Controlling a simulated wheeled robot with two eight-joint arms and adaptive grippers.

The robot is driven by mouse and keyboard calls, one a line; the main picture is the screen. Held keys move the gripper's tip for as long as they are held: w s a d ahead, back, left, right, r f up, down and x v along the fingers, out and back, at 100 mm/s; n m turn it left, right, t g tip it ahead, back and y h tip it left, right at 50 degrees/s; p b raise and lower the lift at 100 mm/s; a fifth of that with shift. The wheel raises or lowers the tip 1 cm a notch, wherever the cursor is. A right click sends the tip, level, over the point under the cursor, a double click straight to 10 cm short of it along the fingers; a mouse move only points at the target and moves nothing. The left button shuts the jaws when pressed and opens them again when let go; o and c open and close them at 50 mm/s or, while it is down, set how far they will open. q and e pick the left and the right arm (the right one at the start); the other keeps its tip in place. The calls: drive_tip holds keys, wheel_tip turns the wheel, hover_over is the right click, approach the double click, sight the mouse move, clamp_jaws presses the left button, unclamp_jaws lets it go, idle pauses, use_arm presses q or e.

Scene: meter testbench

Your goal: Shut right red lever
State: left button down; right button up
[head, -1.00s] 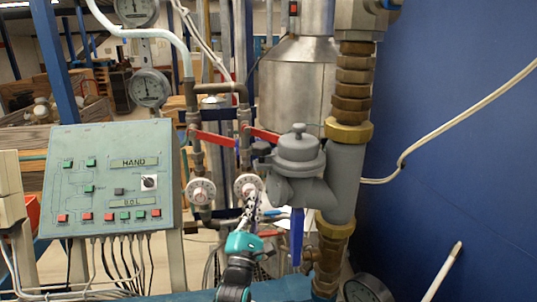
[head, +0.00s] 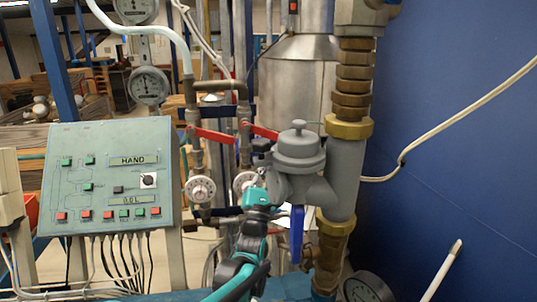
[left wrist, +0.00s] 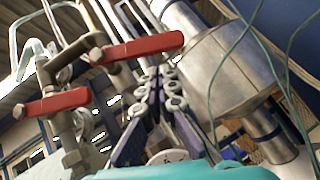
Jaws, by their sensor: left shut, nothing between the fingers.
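Two red levers sit on the vertical pipes at the middle. The right red lever (head: 262,132) sticks out sideways to the right, crosswise to its pipe; the left red lever (head: 213,135) lies the same way. In the left wrist view the right red lever (left wrist: 145,47) is upper middle and the left red lever (left wrist: 52,103) is lower left. My left gripper (left wrist: 164,78) is shut and empty, its fingertips just below the right lever's free end in that view. I cannot tell whether they touch. In the head view its fingers are hard to make out.
A grey valve body (head: 299,160) with a blue handle (head: 296,235) stands close right of my left arm. A control panel (head: 108,180) is at left, and a blue wall (head: 455,120) at right.

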sight(264, 133)
use_arm(q)
drive_tip(key=shift+d+r, duration=0.35)
drive_tip(key=shift+r, duration=0.5)
drive_tip(key=shift+r, duration=0.1)
drive_tip(key=shift+w+d+r+p, duration=0.1)
drive_tip(key=shift+d+r+p, duration=0.2)
drive_tip(key=shift+r+p, duration=0.2)
